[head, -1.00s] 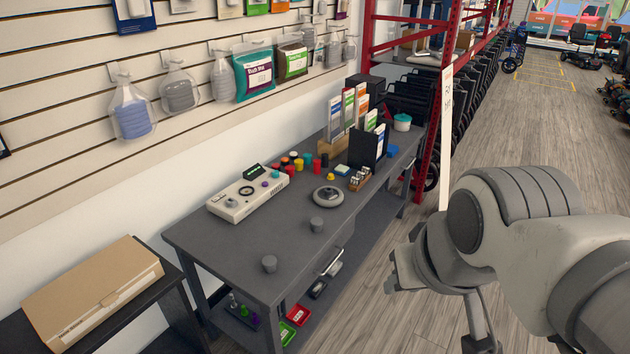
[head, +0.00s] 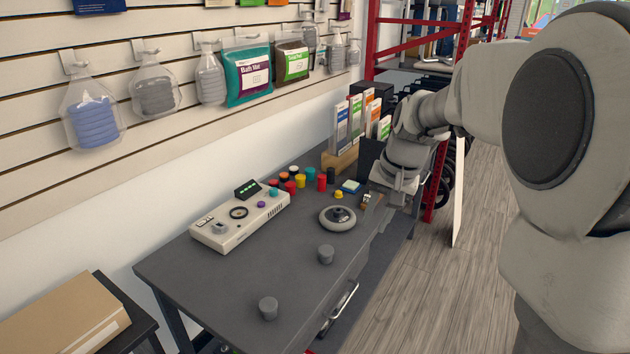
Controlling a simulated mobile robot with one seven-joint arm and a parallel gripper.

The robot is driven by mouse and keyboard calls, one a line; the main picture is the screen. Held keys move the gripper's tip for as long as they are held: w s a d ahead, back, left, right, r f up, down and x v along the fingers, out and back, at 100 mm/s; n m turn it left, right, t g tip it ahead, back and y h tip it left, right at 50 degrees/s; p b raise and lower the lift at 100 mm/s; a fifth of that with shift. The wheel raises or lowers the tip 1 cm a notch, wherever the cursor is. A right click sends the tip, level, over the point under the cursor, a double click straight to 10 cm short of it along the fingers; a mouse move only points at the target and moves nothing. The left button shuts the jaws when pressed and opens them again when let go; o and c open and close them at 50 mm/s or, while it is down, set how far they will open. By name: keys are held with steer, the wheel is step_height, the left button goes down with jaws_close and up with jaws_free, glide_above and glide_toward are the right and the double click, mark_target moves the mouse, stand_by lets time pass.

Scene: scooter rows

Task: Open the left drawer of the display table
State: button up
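The display table (head: 220,290) is dark grey and runs along the wall. A drawer (head: 328,328) with a curved silver handle (head: 342,304) is in its front side, toward the near left end. The drawer looks closed. My gripper (head: 380,207) is at the far right part of the table, near its front edge, well beyond this handle. Its fingers are small and partly hidden by the wrist, so I cannot tell whether they are open. My arm covers the far end of the table front.
A cardboard box (head: 70,320) is at lower left. Wood floor (head: 415,300) in front is clear.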

steer(key=m+g+b, duration=0.2)
steer(key=b, duration=0.3)
glide_toward(349, 297)
steer(key=f+b, duration=0.1)
steer(key=f, duration=0.1)
steer(key=f+b, duration=0.2)
steer(key=f, duration=0.1)
steer(key=a+f+b, duration=0.1)
steer(key=f+b, duration=0.1)
steer(key=shift+w+f, duration=0.25)
steer(key=shift+f, duration=0.1)
jaws_close()
stand_by(0.3)
